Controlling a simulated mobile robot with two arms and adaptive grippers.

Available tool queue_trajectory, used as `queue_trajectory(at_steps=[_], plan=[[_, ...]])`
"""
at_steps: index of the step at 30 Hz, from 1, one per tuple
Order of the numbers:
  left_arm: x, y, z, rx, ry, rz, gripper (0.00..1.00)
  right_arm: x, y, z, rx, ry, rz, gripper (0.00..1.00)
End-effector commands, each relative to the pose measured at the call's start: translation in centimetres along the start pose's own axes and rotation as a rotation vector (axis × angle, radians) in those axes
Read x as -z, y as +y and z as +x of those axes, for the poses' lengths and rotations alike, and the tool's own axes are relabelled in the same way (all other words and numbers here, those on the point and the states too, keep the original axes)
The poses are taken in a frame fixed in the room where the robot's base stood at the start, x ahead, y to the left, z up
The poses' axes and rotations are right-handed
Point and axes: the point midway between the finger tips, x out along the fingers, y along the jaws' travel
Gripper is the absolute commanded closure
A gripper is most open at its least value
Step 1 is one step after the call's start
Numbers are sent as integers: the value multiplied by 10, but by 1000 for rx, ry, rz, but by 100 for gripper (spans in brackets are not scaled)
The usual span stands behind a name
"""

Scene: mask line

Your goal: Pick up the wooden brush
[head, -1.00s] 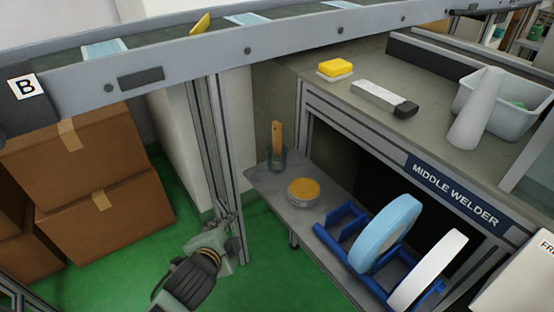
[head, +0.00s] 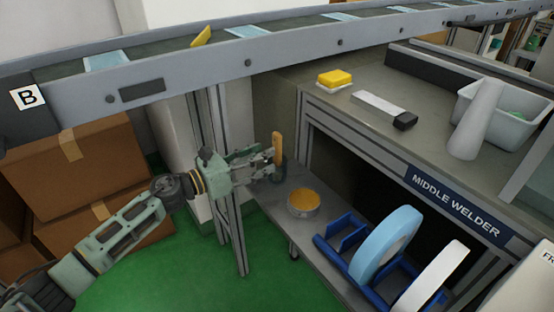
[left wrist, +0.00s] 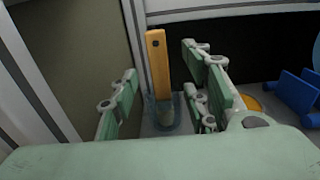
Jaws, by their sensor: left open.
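The wooden brush (head: 277,148) stands upright in a clear glass cup (head: 280,171) on the low grey shelf. Only its flat yellow-brown handle shows clearly; its lower end is in the cup. My left gripper (head: 269,163) is at the cup's left side, its fingers pointing at the brush. In the left wrist view the brush handle (left wrist: 158,66) rises between the open fingers of my left gripper (left wrist: 160,85), a little beyond them, with the glass cup (left wrist: 163,116) around its base. I cannot tell whether any finger touches it. My right gripper is out of view.
A round tin with a yellow top (head: 304,203) sits on the shelf right of the cup. A blue rack (head: 338,252) holds a blue roll (head: 388,243) and a white roll. A metal post (head: 229,220) stands close to my left arm. The conveyor (head: 190,75) runs above.

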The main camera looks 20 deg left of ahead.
Motion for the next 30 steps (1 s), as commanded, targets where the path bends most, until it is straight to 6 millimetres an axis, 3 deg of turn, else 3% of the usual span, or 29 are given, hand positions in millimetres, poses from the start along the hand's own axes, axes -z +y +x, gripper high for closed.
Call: queue_trajectory(at_steps=[15, 24, 30], plan=[[-6, 2, 58, -1, -4, -5, 57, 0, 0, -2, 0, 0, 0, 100], [-6, 2, 62, -2, -2, -6, 57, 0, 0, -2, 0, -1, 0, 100], [-6, 2, 62, -2, -3, -6, 75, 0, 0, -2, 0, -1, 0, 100]])
